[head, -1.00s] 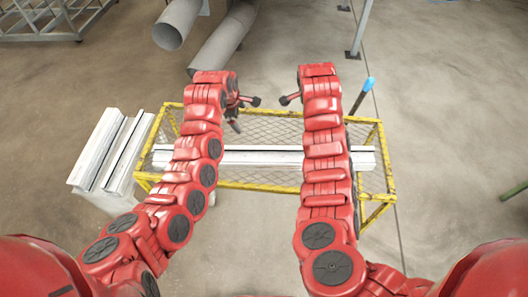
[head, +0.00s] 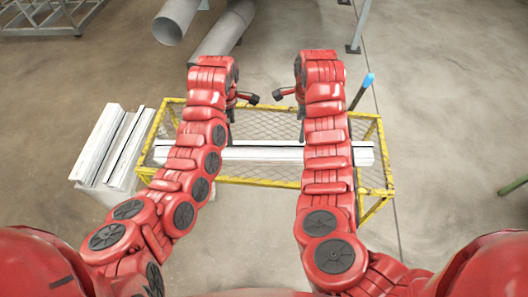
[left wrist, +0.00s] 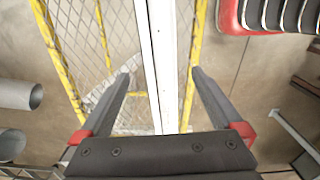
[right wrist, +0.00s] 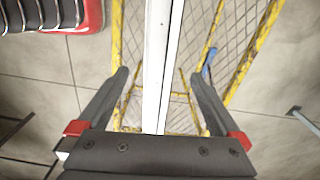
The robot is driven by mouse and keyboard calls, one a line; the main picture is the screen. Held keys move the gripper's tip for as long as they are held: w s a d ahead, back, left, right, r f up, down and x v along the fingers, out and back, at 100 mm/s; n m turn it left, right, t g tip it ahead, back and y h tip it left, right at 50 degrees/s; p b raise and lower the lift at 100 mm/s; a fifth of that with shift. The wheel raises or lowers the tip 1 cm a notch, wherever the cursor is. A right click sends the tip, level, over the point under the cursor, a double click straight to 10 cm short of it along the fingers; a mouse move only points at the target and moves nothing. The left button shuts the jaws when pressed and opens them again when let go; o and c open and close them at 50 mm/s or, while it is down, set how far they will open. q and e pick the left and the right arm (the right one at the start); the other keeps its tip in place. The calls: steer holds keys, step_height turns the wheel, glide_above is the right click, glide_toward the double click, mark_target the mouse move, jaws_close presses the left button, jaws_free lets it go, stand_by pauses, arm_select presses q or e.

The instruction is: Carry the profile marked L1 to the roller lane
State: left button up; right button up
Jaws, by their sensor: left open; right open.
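A long white profile (head: 250,153) lies lengthwise across a yellow mesh-topped stand (head: 270,181). No L1 marking can be read on it. My left gripper (head: 241,104) is over the left part of the stand, and my right gripper (head: 289,102) is nearer its middle. In the left wrist view the profile (left wrist: 163,45) runs between the open fingers of the left gripper (left wrist: 161,74). In the right wrist view the profile (right wrist: 160,45) runs between the open fingers of the right gripper (right wrist: 158,74). Neither gripper holds it. I cannot make out a roller lane for certain.
More white profiles (head: 110,148) lie on a pale support left of the stand. Big grey pipes (head: 178,20) lie behind it. A blue-tipped post (head: 368,80) rises at the stand's back right. The concrete floor to the right is mostly clear.

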arm_select(q)
step_height(320, 180, down, 11)
steer(key=shift+f, duration=0.2)
arm_select(e)
glide_toward(296, 151)
steer(key=f, duration=0.5)
steer(key=shift+s+f, duration=0.2)
steer(key=shift+f, duration=0.15)
arm_select(q)
steer(key=shift+f, duration=1.3)
arm_select(e)
steer(key=shift+w+f, duration=0.1)
steer(key=shift+f, duration=1.2)
arm_select(q)
jaws_close()
arm_select(e)
jaws_close()
arm_select(q)
steer(key=shift+r, duration=0.1)
